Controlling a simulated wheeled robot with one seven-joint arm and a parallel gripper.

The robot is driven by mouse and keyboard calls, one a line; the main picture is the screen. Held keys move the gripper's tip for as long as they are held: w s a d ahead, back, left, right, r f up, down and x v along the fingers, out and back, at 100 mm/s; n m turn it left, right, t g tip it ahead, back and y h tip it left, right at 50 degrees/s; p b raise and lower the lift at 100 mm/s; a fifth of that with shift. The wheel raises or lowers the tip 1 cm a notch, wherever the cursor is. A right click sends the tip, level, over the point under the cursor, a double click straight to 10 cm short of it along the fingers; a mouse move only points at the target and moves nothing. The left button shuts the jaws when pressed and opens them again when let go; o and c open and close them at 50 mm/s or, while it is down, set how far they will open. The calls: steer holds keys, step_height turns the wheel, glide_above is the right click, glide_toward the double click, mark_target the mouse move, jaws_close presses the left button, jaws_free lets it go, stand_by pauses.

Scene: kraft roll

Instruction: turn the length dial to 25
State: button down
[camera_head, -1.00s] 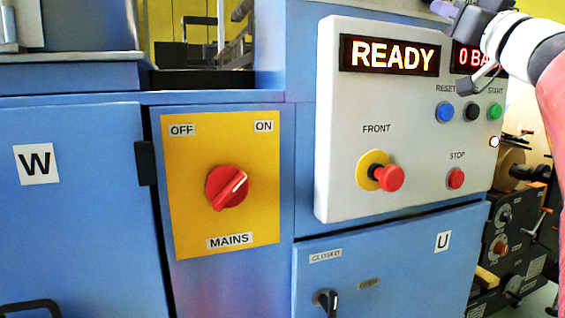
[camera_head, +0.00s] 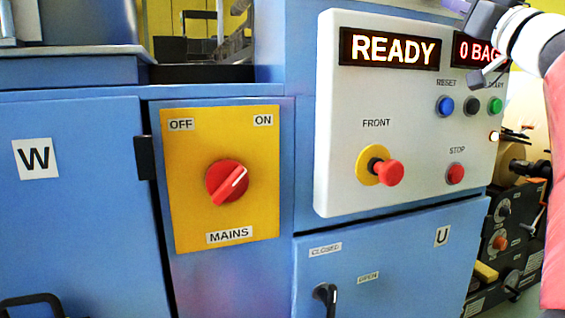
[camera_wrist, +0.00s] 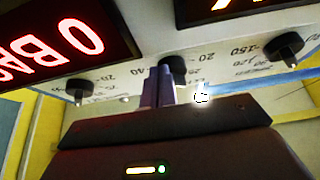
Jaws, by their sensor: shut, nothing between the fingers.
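In the wrist view, a black dial (camera_wrist: 175,68) stands on a pale panel with small printed numbers, one of them 20, beside it. I cannot read its heading or pointer, so I cannot tell whether it is the length dial. My gripper (camera_wrist: 160,74) is shut and empty, its narrow fingers upright in front of this dial and partly covering it. Whether they touch it is unclear. In the head view, my gripper is at the top right, and the dials are out of view.
More black dials stand left (camera_wrist: 80,90) and right (camera_wrist: 285,47) in the wrist view. The 0 BAG display (camera_wrist: 55,45) is close by. In the head view, the control box (camera_head: 340,130) carries READY, several buttons and a red knob (camera_head: 389,173). The red mains switch (camera_head: 227,183) points toward ON.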

steer(key=shift+d+f, duration=0.1)
steer(key=shift+f, duration=0.25)
steer(key=shift+s+d, duration=0.35)
steer(key=shift+s, duration=0.6)
steer(key=shift+s+d, duration=0.3)
steer(key=shift+s, duration=0.6)
steer(key=shift+s+d, duration=0.35)
steer(key=shift+s, duration=0.6)
